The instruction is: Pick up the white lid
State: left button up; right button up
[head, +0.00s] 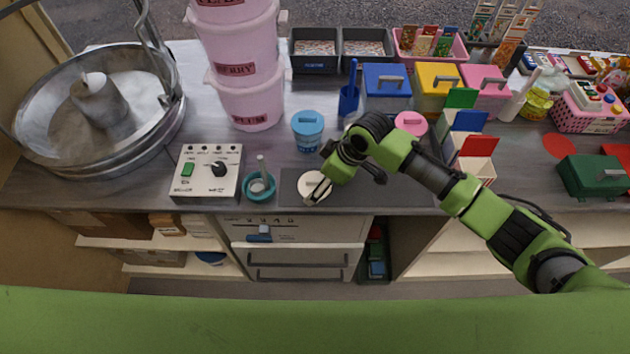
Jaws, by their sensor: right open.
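The white lid (308,180) is a round, pale disc lying on the dark mat (395,192) near the counter's front edge. My right gripper (316,193) reaches down over the lid from the right, with its fingers open. The fingers hide part of the lid's middle. I cannot tell whether they touch it. My left gripper is not in view.
A teal bowl (259,188) with a pale upright handle stands just left of the lid. Behind are a blue-lidded tub (307,128) and a pink lid (411,122). A control box (207,171) is farther left. The mat is clear to the right.

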jog(key=shift+w+a+f, duration=0.1)
jog(key=shift+a+f, duration=0.15)
jog(key=shift+f, duration=0.4)
jog(key=c, duration=1)
jog(key=shift+r, duration=0.1)
